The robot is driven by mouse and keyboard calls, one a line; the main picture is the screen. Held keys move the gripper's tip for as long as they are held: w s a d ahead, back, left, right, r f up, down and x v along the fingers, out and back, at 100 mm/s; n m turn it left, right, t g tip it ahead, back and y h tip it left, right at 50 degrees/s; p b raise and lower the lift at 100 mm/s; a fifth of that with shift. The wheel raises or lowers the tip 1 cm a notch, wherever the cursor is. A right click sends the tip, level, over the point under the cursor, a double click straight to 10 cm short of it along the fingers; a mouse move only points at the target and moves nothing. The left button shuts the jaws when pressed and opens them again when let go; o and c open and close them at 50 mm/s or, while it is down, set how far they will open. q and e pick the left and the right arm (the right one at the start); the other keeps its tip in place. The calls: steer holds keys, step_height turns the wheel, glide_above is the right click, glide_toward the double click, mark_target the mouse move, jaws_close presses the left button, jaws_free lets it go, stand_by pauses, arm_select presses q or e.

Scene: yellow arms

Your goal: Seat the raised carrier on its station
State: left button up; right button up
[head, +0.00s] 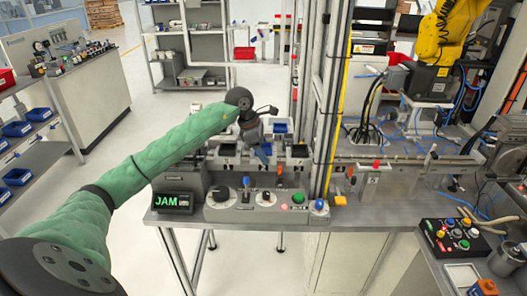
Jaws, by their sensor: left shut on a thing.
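My left arm in its green sleeve reaches in from the left, and its gripper (262,148) points down over the conveyor line. The gripper is shut on the carrier (264,153), of which a small bluish part shows at the fingertips. The gripper hides most of it, and I cannot tell how it sits on its station. Dark-topped carriers (228,151) stand on the line to its left and right (299,151). A display (171,201) at the bench's front left reads JAM in green. My right gripper is not in view.
A metal post with a yellow strip (337,120) stands right of the gripper. A yellow robot arm (447,35) stands at the back right. A button box (452,237) is at right.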

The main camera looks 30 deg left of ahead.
arm_select(q)
steer(key=o, duration=1.3)
steer(key=shift+c, duration=0.2)
steer(key=shift+r, duration=0.1)
steer(key=shift+r+p, duration=0.8)
steer(key=shift+r, duration=2.65)
